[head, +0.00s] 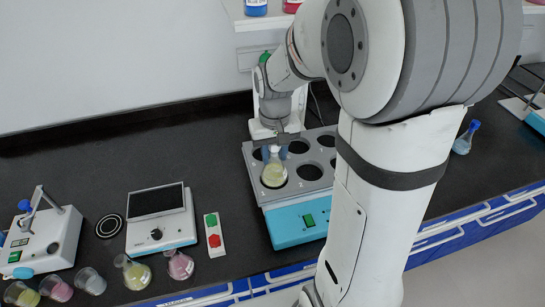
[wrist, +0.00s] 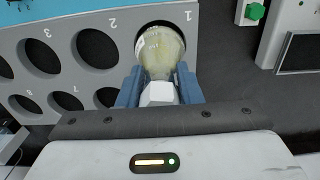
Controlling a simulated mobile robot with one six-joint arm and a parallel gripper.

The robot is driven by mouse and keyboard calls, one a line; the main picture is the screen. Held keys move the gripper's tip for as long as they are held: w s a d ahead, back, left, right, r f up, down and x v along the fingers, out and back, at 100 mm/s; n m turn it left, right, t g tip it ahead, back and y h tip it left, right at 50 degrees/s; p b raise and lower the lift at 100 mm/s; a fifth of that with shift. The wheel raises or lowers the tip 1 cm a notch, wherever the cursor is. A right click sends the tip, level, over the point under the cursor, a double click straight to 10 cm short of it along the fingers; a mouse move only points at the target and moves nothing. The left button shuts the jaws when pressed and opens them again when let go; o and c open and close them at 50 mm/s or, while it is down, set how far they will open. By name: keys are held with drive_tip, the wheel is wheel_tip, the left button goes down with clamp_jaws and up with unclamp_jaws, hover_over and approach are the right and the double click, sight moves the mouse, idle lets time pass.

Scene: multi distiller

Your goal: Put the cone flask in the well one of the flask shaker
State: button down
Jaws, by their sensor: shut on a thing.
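The cone flask (head: 274,175), with pale yellow liquid, is at the front-left well of the flask shaker (head: 300,222). In the wrist view the flask (wrist: 160,48) covers most of the well marked 1, with a dark crescent of the well showing at its edge. My gripper (head: 274,153) is shut on the flask's neck, its blue fingers (wrist: 162,88) on either side. The flask looks about upright. I cannot tell whether its base is inside the well or just above it. The other visible shaker wells (wrist: 98,48) are empty.
Left of the shaker are a switch box (head: 214,235) with green and red buttons, a device with a dark screen (head: 157,202), and several small flasks and beakers (head: 180,265). A blue-capped bottle (head: 464,140) stands to the right. My arm hides the shaker's right side.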

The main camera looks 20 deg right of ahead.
drive_tip(key=shift+f, duration=0.95)
drive_tip(key=c, duration=1)
unclamp_jaws()
drive_tip(key=shift+o, duration=0.2)
wheel_tip(320, 180, up, 11)
drive_tip(key=shift+b, duration=0.4)
drive_tip(key=shift+r, duration=0.3)
drive_tip(key=shift+s+r, duration=0.25)
drive_tip(key=shift+s, duration=0.05)
drive_tip(key=s+f+t, duration=0.2)
drive_tip(key=s+t, duration=0.1)
drive_tip(key=s, duration=1.1)
drive_tip(key=shift+a+f, duration=0.15)
drive_tip(key=shift+f, duration=0.1)
